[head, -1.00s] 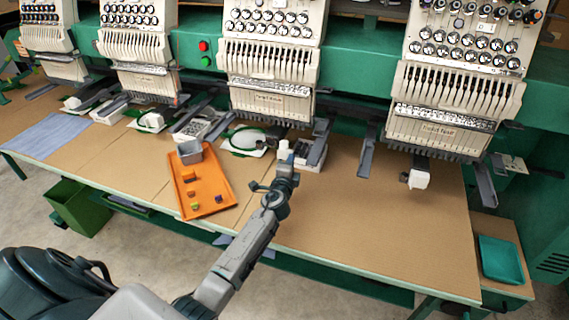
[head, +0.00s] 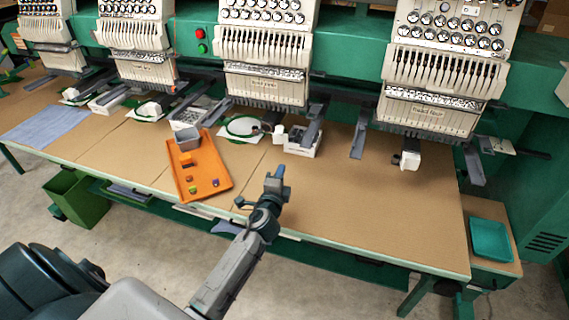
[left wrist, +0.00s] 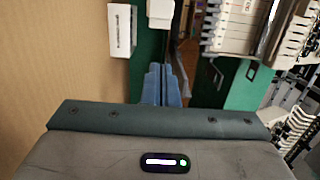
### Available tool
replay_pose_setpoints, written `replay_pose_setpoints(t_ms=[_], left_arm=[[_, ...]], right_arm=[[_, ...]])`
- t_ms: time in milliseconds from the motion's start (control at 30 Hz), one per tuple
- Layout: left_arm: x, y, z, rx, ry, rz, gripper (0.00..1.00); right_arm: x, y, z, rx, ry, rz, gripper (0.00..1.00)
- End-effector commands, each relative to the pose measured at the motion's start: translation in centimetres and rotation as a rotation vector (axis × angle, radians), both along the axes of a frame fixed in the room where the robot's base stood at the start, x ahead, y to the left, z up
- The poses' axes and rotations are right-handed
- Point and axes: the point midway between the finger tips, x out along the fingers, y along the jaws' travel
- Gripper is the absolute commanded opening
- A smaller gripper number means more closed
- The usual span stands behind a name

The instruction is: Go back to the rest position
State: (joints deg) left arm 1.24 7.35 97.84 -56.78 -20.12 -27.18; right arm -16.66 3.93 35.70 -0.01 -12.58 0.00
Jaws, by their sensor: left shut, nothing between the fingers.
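My left gripper (head: 275,176) is above the front part of the brown worktable (head: 360,210) in the head view, to the right of the orange tray. Its fingers are shut with nothing between them. In the left wrist view the shut blue-grey fingertips (left wrist: 162,85) show beyond the wrist housing. My right gripper does not show in either view.
Embroidery heads (head: 265,50) line the back. A white box (head: 304,142) stands under one head. A teal tray (head: 492,241) is at the right. The table's right half is mostly clear.

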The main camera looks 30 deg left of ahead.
Motion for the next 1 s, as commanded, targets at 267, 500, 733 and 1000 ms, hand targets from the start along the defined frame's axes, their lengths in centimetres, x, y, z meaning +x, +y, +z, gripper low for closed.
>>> replay_pose_setpoints(t_ms=[267, 500, 733, 1000], left_arm=[[-0.7, -0.1, 0.0, -0.015, 0.003, 0.008, 0.00], [-8.7, 1.5, -3.0, -0.398, 0.096, 0.198, 0.00], [-20.9, -0.4, -6.7, -0.898, 0.318, 0.446, 0.00], [-29.6, -3.9, -7.6, -1.161, 0.532, 0.601, 0.00]], right_arm=[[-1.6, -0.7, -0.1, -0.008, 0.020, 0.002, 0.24], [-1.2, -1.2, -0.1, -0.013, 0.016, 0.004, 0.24], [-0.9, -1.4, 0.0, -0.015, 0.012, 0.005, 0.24], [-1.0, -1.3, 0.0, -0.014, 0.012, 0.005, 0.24]])
